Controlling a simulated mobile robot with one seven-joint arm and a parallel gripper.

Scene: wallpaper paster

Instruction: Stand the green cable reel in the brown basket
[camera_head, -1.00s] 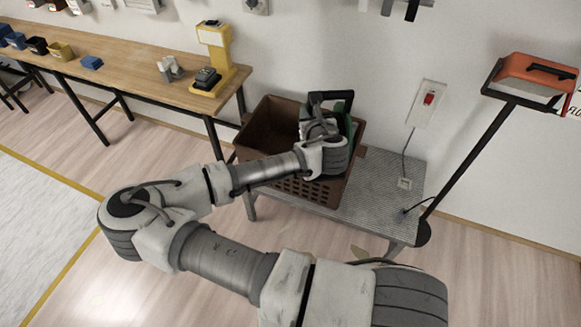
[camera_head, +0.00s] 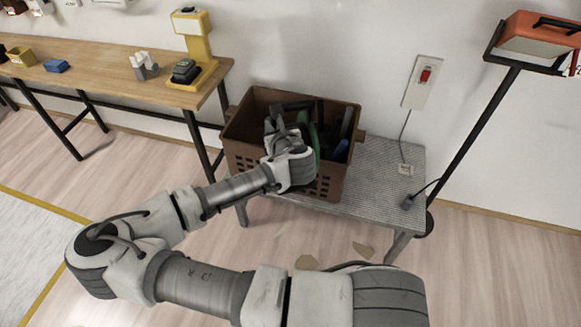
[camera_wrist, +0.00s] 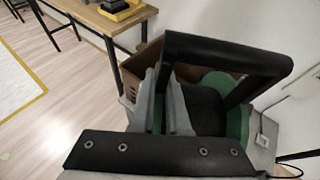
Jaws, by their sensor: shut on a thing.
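The green cable reel (camera_head: 312,152) is inside the brown basket (camera_head: 330,188), mostly hidden behind my gripper (camera_head: 288,135). In the wrist view the reel (camera_wrist: 240,125) shows green flanges, a dark core and a black frame handle. My gripper is shut on the reel and reaches down into the basket. The basket (camera_wrist: 130,82) shows only in part behind the reel in the wrist view. I cannot tell whether the reel touches the basket floor.
The basket stands on a grey ribbed low table (camera_head: 385,170). A dark item with blue (camera_head: 343,148) lies in the basket's right part. A wooden workbench (camera_head: 110,85) is at left. An orange lamp on a black pole (camera_head: 475,135) stands at right.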

